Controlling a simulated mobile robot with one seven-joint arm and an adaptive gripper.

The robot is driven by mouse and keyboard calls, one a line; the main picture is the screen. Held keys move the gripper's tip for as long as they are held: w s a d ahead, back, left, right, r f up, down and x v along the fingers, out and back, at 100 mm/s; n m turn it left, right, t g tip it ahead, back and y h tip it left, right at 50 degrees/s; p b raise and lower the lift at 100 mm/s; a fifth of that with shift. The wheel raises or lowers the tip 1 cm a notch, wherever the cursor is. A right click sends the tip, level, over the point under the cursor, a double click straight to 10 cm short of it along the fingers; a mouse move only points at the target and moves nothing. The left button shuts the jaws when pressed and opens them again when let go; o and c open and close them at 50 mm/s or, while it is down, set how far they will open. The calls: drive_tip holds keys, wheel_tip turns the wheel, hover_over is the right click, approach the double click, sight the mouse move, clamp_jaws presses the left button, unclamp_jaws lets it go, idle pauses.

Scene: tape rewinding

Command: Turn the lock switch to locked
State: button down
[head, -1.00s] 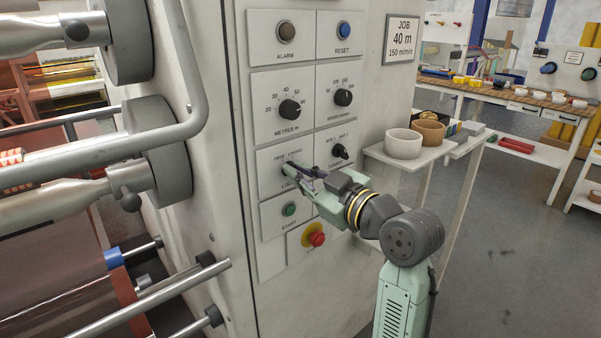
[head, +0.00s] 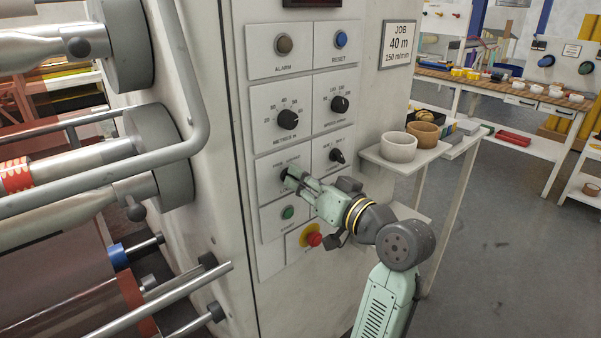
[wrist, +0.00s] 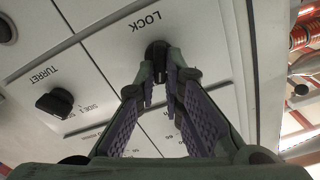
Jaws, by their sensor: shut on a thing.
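The lock switch is a small dark knob on its own white plate on the machine front. In the wrist view, the switch (wrist: 157,50) stands beside the word LOCK, which shows upside down. My gripper (wrist: 160,78) is closed around the knob, one fingertip on each side. In the head view, my gripper (head: 290,179) reaches the plate from the lower right and hides most of the switch. The small lettering above the switch is too blurred to read there, so I cannot tell its exact setting.
The turret knob (head: 337,155) is close on the right, the metres knob (head: 288,119) above. A green start button (head: 288,212) and red stop button (head: 313,238) lie below. A shelf (head: 388,163) with two bowls juts out at right; metal rollers fill the left.

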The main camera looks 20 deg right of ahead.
drive_tip(key=shift+m+p, duration=0.3)
drive_tip(key=shift+m, duration=0.2)
drive_tip(key=shift+f, duration=0.1)
drive_tip(key=c, duration=1.7)
unclamp_jaws()
drive_tip(key=v, duration=1.2)
